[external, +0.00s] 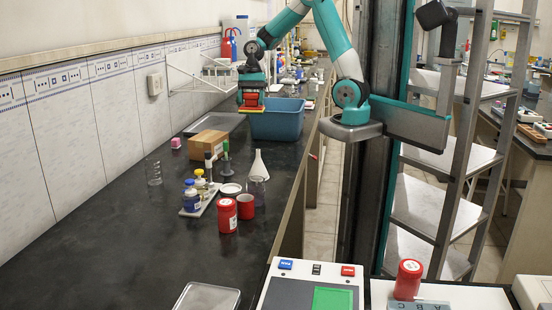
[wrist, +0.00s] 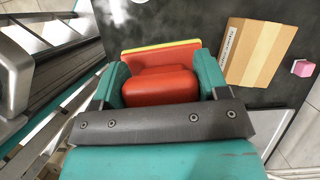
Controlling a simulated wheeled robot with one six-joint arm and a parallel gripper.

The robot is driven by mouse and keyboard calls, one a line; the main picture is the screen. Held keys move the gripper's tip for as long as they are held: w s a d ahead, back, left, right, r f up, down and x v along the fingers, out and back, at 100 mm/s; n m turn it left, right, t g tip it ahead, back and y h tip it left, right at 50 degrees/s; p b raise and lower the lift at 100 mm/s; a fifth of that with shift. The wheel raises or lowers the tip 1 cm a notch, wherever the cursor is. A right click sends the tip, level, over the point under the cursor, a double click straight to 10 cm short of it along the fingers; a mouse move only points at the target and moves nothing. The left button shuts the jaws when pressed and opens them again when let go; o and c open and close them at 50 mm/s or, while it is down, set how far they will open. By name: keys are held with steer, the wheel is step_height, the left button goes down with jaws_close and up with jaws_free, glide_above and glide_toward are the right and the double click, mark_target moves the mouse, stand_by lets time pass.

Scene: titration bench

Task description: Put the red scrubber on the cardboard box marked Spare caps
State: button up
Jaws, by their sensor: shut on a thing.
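My gripper (wrist: 160,88) is shut on the red scrubber (wrist: 161,56), which has a yellow layer along its far edge in the wrist view. The cardboard box (external: 208,145) sits closed on the dark bench, to the left of and below the gripper. In the wrist view the cardboard box (wrist: 258,54) lies to the right of the scrubber, apart from it, with a pale label on its left side; the writing is too small to read.
A blue tub (external: 277,121) stands right of the box. A pink block (external: 176,143) lies to its left and a grey tray (external: 216,123) behind it. Bottles on a rack (external: 199,205), red jars (external: 228,215) and a flask (external: 258,166) stand nearer. The front left bench is clear.

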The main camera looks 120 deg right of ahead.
steer(key=w+d+r+p, duration=0.4)
steer(key=w+d, duration=0.1)
steer(key=d, duration=0.3)
steer(key=w+d+r+p, duration=0.3)
steer(key=w+d+r, duration=0.25)
steer(key=d, duration=0.25)
steer(key=b, duration=0.3)
glide_above(206, 138)
steer(key=s+d, duration=0.1)
step_height(206, 138, down, 16)
steer(key=shift+m, duration=0.4)
steer(key=shift+s+d+f+p, duration=0.1)
steer(key=shift+f+p, duration=0.25)
steer(key=shift+f, duration=0.85)
steer(key=shift+s+d+f+p, duration=0.1)
steer(key=shift+f+p, duration=0.2)
steer(key=shift+f, duration=0.9)
steer(key=shift+f, duration=0.1)
steer(key=o, duration=0.9)
